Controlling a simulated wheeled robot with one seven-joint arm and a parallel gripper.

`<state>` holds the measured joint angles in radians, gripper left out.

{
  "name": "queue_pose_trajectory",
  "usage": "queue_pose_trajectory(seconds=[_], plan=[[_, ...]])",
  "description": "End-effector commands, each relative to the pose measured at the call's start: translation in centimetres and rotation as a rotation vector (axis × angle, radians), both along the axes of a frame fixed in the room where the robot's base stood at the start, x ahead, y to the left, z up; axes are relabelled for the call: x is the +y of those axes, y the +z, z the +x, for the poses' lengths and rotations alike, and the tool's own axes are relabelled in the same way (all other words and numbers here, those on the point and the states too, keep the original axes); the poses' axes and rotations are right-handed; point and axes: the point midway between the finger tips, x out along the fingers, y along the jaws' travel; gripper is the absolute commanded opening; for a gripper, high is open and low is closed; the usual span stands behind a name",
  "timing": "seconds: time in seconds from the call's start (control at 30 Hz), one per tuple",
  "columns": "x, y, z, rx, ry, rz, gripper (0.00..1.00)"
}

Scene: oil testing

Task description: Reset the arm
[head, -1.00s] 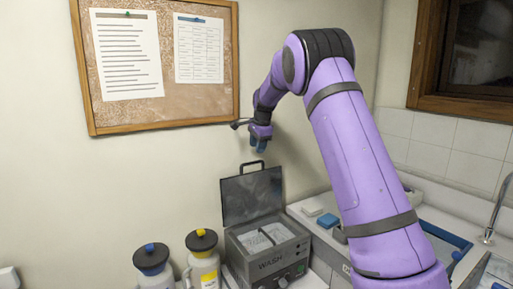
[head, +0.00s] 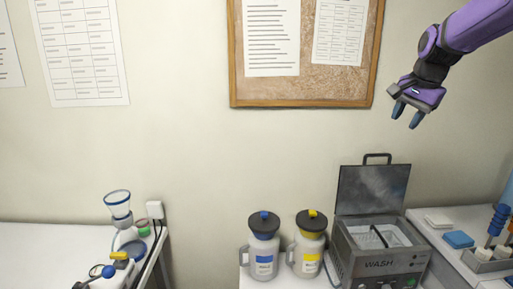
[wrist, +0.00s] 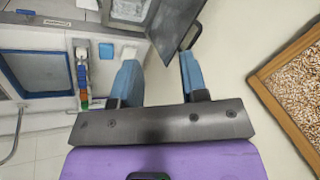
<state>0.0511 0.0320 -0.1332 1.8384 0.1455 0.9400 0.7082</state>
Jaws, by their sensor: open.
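My gripper (head: 406,113) hangs at the end of my purple arm in the upper right of the head view. It is in the air, above and to the right of the wash machine's raised lid, with its fingers pointing down. The two blue fingers are apart with nothing between them. In the wrist view my gripper (wrist: 158,82) also shows open and empty. The wash machine (head: 380,262) stands below with its lid (head: 372,190) up, and the lid shows beyond the fingers in the wrist view (wrist: 172,25).
A jug with a blue label (head: 263,247) and one with a yellow label (head: 308,246) stand left of the machine. A blue block (head: 458,239) and a rack (head: 487,262) are on the right counter. A cork board (head: 302,88) hangs behind. A left table (head: 60,233) holds glassware.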

Motion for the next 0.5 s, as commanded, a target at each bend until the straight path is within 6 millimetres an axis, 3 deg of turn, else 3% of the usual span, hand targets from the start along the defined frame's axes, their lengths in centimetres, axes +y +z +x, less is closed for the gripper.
queue_pose_trajectory(seconds=[0.03, 0.2, 0.5], plan=[[0.7, 0.6, -1.9, -0.011, 0.044, -0.013, 0.40], [2.6, 1.5, -7.9, -0.038, 0.202, -0.073, 0.40], [5.4, 0.7, -18.4, -0.084, 0.481, -0.199, 0.40]])
